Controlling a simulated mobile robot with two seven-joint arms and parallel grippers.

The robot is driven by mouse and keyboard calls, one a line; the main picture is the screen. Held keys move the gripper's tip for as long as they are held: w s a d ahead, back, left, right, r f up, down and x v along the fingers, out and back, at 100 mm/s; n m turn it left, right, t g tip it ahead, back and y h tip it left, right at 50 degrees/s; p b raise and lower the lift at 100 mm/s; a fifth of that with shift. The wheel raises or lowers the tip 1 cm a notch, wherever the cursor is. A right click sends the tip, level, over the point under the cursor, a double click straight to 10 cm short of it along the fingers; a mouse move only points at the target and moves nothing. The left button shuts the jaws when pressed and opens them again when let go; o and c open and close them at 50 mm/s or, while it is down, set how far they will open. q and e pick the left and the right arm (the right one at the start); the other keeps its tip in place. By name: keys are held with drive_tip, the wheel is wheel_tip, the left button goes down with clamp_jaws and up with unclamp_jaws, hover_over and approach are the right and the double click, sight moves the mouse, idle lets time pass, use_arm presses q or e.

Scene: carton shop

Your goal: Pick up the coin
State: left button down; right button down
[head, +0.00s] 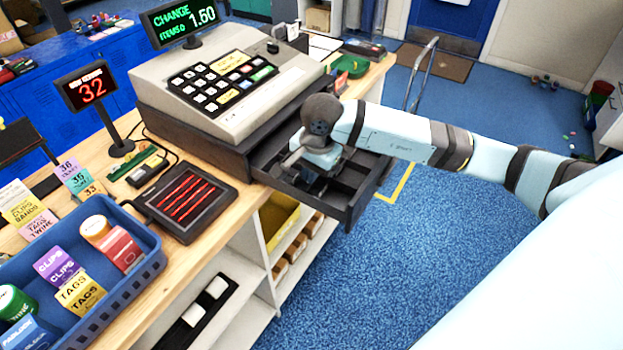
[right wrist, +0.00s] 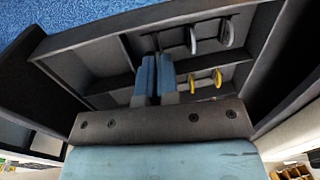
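The open cash drawer (head: 345,213) sticks out under the cash register. In the right wrist view several coins stand on edge in its compartments: two silver coins (right wrist: 227,34) and two gold coins (right wrist: 217,77), right of my fingers. My right gripper (head: 318,170) reaches down into the drawer. In the right wrist view its two blue fingers (right wrist: 156,75) point into the drawer, close together with a very narrow gap. Whether a thin coin is between them cannot be told. My left gripper is in neither view.
The cash register (head: 225,90) stands behind the drawer on the wooden counter. Drawer walls and dividers are close around my fingers.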

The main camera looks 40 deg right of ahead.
wheel_tip(320, 180, up, 17)
drive_tip(key=shift+r+b, duration=0.2)
drive_tip(key=shift+b, duration=0.25)
idle(0.4)
